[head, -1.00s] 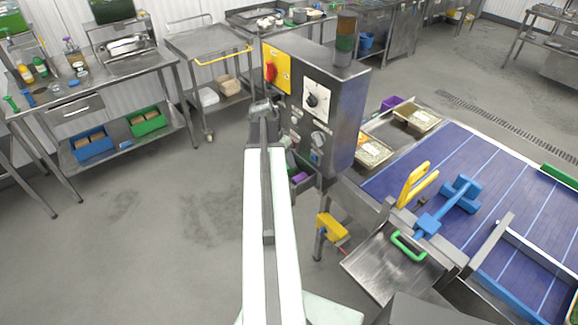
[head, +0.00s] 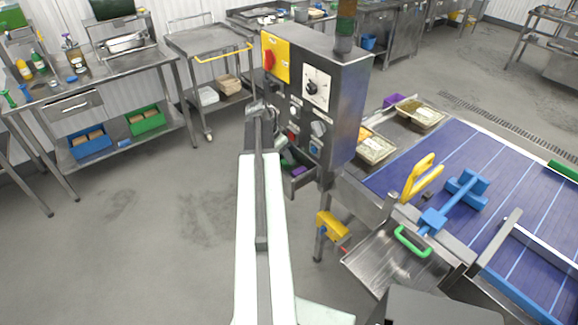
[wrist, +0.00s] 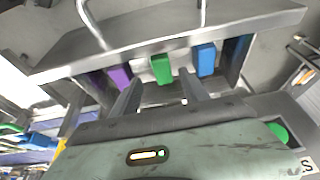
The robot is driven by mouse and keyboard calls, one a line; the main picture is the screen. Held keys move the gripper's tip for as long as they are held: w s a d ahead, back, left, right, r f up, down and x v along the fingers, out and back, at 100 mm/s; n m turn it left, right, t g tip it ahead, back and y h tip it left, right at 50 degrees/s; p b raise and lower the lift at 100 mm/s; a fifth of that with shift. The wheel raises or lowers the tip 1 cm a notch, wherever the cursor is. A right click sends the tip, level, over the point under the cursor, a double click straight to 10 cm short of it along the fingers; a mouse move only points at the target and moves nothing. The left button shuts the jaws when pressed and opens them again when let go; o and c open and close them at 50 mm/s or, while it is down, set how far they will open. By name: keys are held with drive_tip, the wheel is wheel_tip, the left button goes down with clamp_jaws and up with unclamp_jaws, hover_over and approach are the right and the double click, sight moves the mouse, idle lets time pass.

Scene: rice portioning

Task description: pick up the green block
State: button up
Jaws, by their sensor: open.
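The green block (wrist: 161,68) stands in a metal tray or shelf (wrist: 70,52) in the wrist view, between a purple block (wrist: 120,76) and a blue block (wrist: 205,60). My gripper (wrist: 160,80) is open and empty, with one finger on each side of the green block's line. The fingers point towards the block; whether their tips reach beside it I cannot tell. In the head view, a purple piece (head: 298,171) shows in a small tray below the control box, with a dark green piece (head: 287,160) beside it, partly hidden by my arm.
The grey control box (head: 335,110) with a red switch rises close to the right of my arm. A blue conveyor (head: 440,160) and a steel chute (head: 385,262) lie further right. Two bent metal rods (wrist: 92,25) stand above the tray. Floor at left is open.

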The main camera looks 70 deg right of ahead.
drive_tip(key=b+x, duration=0.2)
drive_tip(key=x, duration=0.2)
drive_tip(key=shift+w+d+f+b, duration=0.1)
drive_tip(key=shift+f+b, duration=0.05)
drive_tip(key=shift+b, duration=0.25)
clamp_jaws()
drive_tip(key=shift+r, duration=0.25)
